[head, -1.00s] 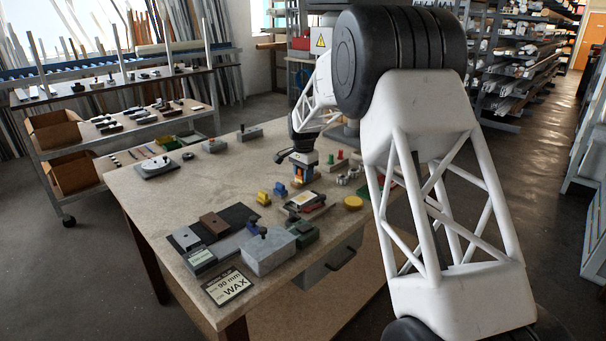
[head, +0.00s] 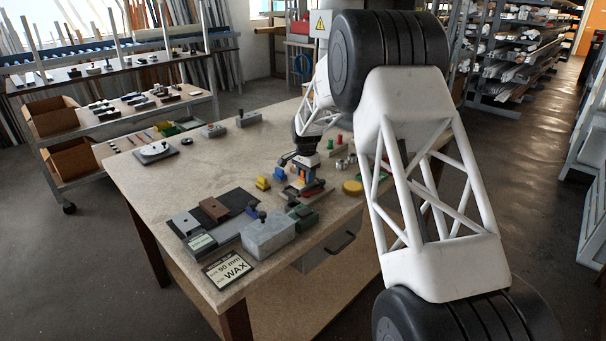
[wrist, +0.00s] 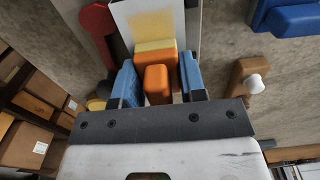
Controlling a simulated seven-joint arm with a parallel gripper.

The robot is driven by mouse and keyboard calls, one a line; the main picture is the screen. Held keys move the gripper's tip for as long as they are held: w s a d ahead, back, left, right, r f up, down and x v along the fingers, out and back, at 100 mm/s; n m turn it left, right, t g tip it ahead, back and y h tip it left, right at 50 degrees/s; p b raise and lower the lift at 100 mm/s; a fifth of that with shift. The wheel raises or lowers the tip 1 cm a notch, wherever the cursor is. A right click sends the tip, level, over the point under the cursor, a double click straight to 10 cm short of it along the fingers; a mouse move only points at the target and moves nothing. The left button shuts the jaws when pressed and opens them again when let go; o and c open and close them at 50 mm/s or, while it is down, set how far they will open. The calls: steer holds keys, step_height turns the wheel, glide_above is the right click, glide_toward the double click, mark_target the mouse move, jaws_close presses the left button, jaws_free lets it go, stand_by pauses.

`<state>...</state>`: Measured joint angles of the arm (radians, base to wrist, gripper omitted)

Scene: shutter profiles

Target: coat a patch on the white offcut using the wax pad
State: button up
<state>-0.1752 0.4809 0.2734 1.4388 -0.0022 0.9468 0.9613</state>
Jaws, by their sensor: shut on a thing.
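My gripper (wrist: 158,85) has blue fingertips and is shut on the wax pad (wrist: 158,82), an orange block with a paler yellow edge at its far side. In the head view, my gripper (head: 304,183) is low over the fixture where the offcut lies. The white offcut (wrist: 127,20) extends from beneath the pad towards the top of the wrist view. A pale yellow patch shows on its white face, just beyond the pad. The pad overlaps the offcut in the wrist view; I cannot tell whether they touch. My gripper hides much of the offcut in the head view.
A red part (wrist: 97,20) lies left of the offcut. A yellow disc (head: 352,188) is to the right, and a yellow block (head: 263,183) to the left. A grey block (head: 267,236) and a WAX sign (head: 227,268) are at the front.

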steer(key=shift+w+d, duration=0.85)
steer(key=shift+s+a+f, duration=0.1)
steer(key=shift+s+a, duration=1.25)
steer(key=shift+s, duration=0.05)
steer(key=shift+s+a+r, duration=0.1)
steer(key=shift+r, duration=4)
